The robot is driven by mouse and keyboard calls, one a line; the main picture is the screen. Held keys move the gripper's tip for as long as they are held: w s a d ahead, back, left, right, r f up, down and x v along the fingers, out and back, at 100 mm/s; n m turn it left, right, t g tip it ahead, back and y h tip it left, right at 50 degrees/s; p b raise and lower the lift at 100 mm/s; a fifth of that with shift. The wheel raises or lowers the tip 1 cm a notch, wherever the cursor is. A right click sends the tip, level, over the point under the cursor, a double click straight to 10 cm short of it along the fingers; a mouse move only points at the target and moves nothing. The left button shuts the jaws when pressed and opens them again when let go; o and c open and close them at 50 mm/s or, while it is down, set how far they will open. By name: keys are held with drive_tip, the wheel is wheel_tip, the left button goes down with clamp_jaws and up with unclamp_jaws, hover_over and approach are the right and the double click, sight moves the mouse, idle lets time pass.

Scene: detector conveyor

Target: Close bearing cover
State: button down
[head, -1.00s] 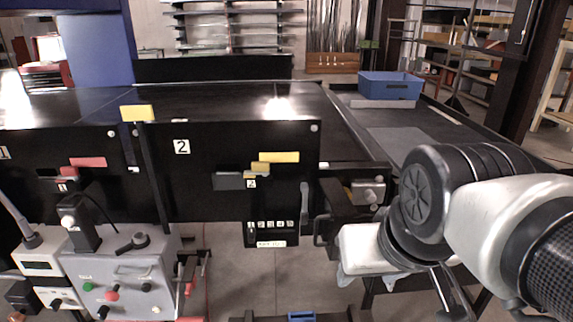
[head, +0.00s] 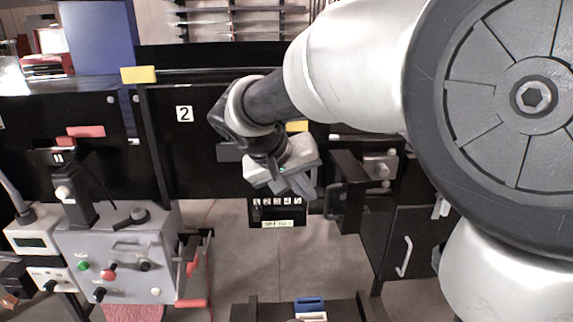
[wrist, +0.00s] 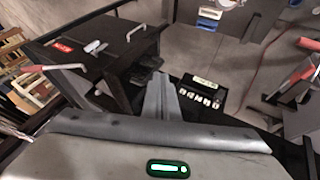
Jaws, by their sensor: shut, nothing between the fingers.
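My gripper (head: 305,188) is shut and empty in front of the black conveyor side, below the panel marked 2. Its fingers also show together at the middle of the wrist view (wrist: 161,92). Just right of it in the head view is a black bracket-like housing (head: 346,170) with a plate standing out. A grey block with a round knob (head: 378,167) sits behind and right of that plate. I cannot tell for sure which part is the bearing cover or how far open it is. No contact with the fingers is clear.
A row of numbered switches (head: 277,203) hangs just below my gripper. A black cabinet with a pale handle (head: 404,256) stands at right. A grey control box (head: 122,258) with buttons stands at left. Yellow tags (head: 138,75) mark the conveyor edge.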

sight(342, 211)
drive_tip(key=w+d+f, duration=0.1)
drive_tip(key=d+f, duration=0.1)
drive_tip(key=w+d+f, duration=0.1)
drive_tip(key=d+f, duration=0.1)
drive_tip(key=w+d+f, duration=0.1)
drive_tip(key=d+f, duration=0.1)
drive_tip(key=d, duration=0.1)
drive_tip(key=shift+w+d, duration=0.1)
drive_tip(key=shift+w, duration=0.1)
drive_tip(key=shift+d, duration=0.1)
